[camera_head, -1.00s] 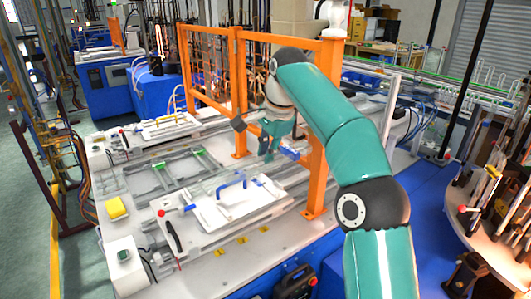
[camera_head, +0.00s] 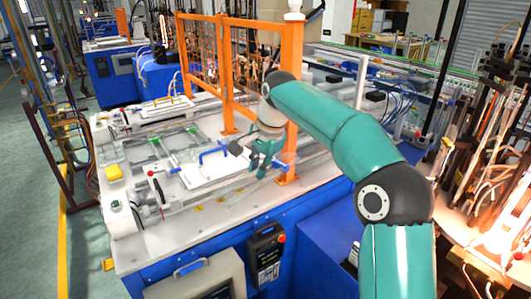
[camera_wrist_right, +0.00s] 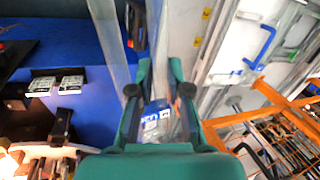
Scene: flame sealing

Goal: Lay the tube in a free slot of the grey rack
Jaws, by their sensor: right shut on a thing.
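My right gripper (camera_head: 262,165) hangs over the front right part of the white worktop (camera_head: 215,207), just in front of an orange post. In the right wrist view its two fingers (camera_wrist_right: 160,92) are closed on a clear tube (camera_wrist_right: 158,78), which is hard to make out against the background. Blue and white patches show between the fingers. In the head view the tube cannot be told apart from the worktop. A grey frame with green fittings (camera_head: 163,146) lies on the worktop to the left; whether it is the grey rack, and which slots are free, I cannot tell. My left gripper is out of view.
A white board with a blue handle (camera_head: 212,172) lies left of my right gripper. Orange fence posts (camera_head: 291,140) stand close behind it. Blue cabinets are below the front edge.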

